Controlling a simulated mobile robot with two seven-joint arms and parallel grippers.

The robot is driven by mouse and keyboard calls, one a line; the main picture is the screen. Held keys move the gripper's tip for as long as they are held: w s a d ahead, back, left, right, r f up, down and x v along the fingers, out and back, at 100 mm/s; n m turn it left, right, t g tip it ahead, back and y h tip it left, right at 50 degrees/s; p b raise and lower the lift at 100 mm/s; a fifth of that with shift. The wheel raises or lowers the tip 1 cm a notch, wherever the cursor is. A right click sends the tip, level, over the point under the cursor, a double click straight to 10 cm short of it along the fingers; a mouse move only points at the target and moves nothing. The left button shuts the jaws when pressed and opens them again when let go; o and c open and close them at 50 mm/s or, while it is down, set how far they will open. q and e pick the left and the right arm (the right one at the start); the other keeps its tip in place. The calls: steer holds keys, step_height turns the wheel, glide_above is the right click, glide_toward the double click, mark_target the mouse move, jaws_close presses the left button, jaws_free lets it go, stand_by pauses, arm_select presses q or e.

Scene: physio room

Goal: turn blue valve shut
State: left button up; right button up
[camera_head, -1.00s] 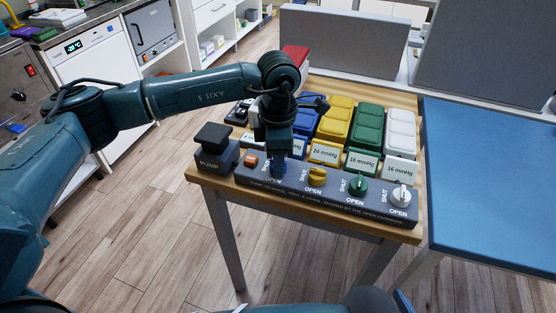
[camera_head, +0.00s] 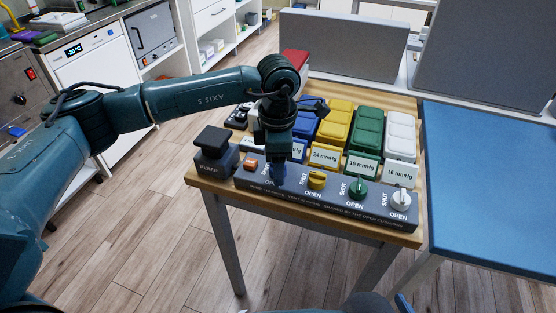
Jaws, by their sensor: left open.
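The blue valve (camera_head: 278,173) is on the dark valve strip (camera_head: 330,207) along the front of the wooden table, and my left gripper covers most of it. My left gripper (camera_head: 278,160) points down right over the blue valve. Its fingers are at the knob, and I cannot see whether they touch it. The blue valve's handle direction is hidden. My right gripper does not show.
An orange knob (camera_head: 250,166), a yellow valve (camera_head: 317,179), a green valve (camera_head: 357,188) and a white valve (camera_head: 401,196) share the strip. A black pump block (camera_head: 213,148) stands at its left end. Coloured cuffs with pressure cards stand behind. A blue couch (camera_head: 490,190) is at right.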

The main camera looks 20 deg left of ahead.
arm_select(q)
step_height(320, 180, up, 13)
stand_by(0.4)
steer(key=shift+r, duration=0.1)
